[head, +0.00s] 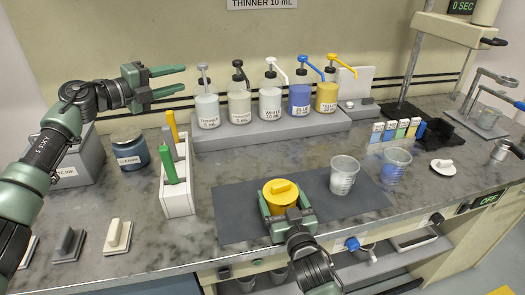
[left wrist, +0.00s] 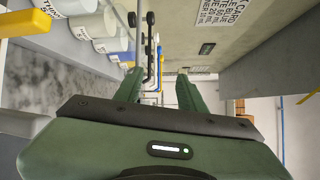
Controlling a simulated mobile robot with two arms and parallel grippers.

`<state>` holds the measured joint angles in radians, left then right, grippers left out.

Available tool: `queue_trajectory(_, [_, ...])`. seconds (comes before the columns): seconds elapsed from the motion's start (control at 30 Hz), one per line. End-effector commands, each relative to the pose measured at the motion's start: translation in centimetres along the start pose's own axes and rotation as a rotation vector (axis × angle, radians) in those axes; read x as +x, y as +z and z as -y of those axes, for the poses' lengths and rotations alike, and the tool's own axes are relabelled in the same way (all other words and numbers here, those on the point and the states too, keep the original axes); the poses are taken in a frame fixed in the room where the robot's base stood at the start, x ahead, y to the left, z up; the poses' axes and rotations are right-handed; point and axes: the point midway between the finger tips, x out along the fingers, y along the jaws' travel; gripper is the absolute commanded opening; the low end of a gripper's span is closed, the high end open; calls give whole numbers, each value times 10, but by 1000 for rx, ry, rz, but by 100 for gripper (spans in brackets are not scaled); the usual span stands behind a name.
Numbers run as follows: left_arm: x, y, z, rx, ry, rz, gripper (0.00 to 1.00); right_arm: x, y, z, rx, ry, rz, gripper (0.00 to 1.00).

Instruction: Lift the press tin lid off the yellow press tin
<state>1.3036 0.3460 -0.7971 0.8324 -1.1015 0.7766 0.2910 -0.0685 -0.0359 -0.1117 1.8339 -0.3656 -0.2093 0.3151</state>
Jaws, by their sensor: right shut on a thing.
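The yellow press tin (head: 279,206) is on the dark mat in the head view. Its round yellow lid (head: 270,188), with a raised grip bar on top, is on it. My right gripper (head: 284,206) is shut around the tin, with one green finger on its left side and one on its right. The near side of the tin is hidden by the gripper, and I cannot see a gap under the lid. My left gripper (head: 184,81) is open and empty, raised over the back left of the bench. Its fingers show in the left wrist view (left wrist: 158,84).
A clear measuring cup (head: 344,176) stands right of the tin on the mat (head: 238,225), with another cup (head: 396,167) farther right. A white rack (head: 178,198) with green and yellow handles stands left. Pump bottles line a grey shelf (head: 265,135) behind.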

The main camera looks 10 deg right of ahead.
Motion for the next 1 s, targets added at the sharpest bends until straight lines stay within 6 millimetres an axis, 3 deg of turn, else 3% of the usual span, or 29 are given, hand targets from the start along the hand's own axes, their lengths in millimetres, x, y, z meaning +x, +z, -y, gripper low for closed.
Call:
queue_trajectory(0.03, [17, -28, 8, 93, 28, -76, 40, 0, 0, 0, 0, 0, -1, 10])
queue_trajectory(0.1, [36, -66, 11, 232, 74, -182, 40, 0, 0, 0, 0, 0, -1, 10])
queue_trajectory(0.23, [61, -139, 10, 517, 158, -400, 40, 0, 0, 0, 0, 0, -1, 10])
queue_trajectory(0.4, [71, -226, -7, 923, 274, -718, 40, 0, 0, 0, 0, 0, -1, 10])
queue_trajectory(0.5, [66, -261, -22, 1148, 341, -902, 40, 0, 0, 0, 0, 0, -1, 10])
queue_trajectory(0.6, [56, -282, -35, 1322, 399, -1059, 40, 0, 0, 0, 0, 0, -1, 10])
queue_trajectory(0.7, [50, -290, -44, 1417, 433, -1149, 40, 0, 0, 0, 0, 0, -1, 10])
queue_trajectory(1.0, [61, -305, -76, 1447, 445, -1186, 40, 0, 0, 0, 0, 0, -1, 10])
